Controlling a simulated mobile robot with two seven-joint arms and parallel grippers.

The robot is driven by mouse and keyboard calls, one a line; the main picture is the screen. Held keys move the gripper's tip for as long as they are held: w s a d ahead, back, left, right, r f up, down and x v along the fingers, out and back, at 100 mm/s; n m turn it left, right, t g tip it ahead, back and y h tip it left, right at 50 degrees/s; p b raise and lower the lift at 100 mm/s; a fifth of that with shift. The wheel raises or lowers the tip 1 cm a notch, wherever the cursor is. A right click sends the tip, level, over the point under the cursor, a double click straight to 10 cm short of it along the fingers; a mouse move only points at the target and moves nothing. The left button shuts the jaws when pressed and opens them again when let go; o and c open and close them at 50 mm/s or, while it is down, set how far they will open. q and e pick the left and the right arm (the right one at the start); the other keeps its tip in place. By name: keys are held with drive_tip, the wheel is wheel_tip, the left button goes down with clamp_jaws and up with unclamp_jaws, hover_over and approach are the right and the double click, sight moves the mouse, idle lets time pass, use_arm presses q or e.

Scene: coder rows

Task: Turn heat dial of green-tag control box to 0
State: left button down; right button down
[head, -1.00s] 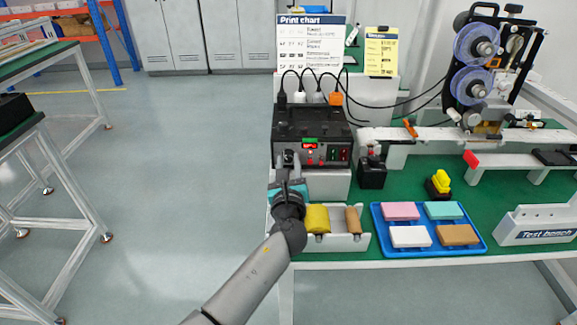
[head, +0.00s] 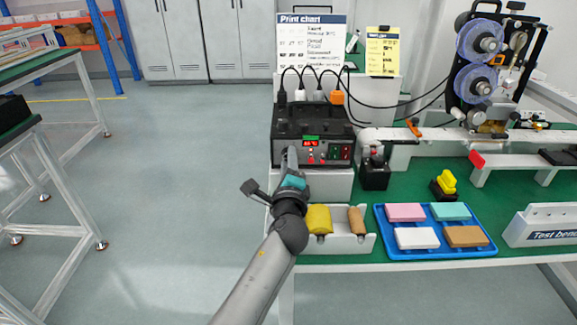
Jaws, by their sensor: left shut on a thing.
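The control box (head: 315,120) is black and stands on a white stand at the left end of the green bench. A green tag (head: 311,138) sits on its front above a small red display (head: 310,144). My left gripper (head: 291,153) is at the left part of the box's front, shut on the heat dial. The fingers hide the dial, so its pointer and setting cannot be read. My right gripper is not in view.
A white tray with yellow and tan handled tools (head: 364,245) lies below the box. A blue tray (head: 480,251) with coloured blocks and a black box with a red button (head: 375,175) are to the right. Cables run behind the control box.

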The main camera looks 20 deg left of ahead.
use_arm(q)
drive_tip(key=n+b, duration=0.1)
drive_tip(key=n, duration=0.3)
drive_tip(key=shift+n+b, duration=0.3)
drive_tip(key=shift+n, duration=0.1)
drive_tip(key=c, duration=0.8)
unclamp_jaws()
drive_tip(key=shift+c, duration=0.2)
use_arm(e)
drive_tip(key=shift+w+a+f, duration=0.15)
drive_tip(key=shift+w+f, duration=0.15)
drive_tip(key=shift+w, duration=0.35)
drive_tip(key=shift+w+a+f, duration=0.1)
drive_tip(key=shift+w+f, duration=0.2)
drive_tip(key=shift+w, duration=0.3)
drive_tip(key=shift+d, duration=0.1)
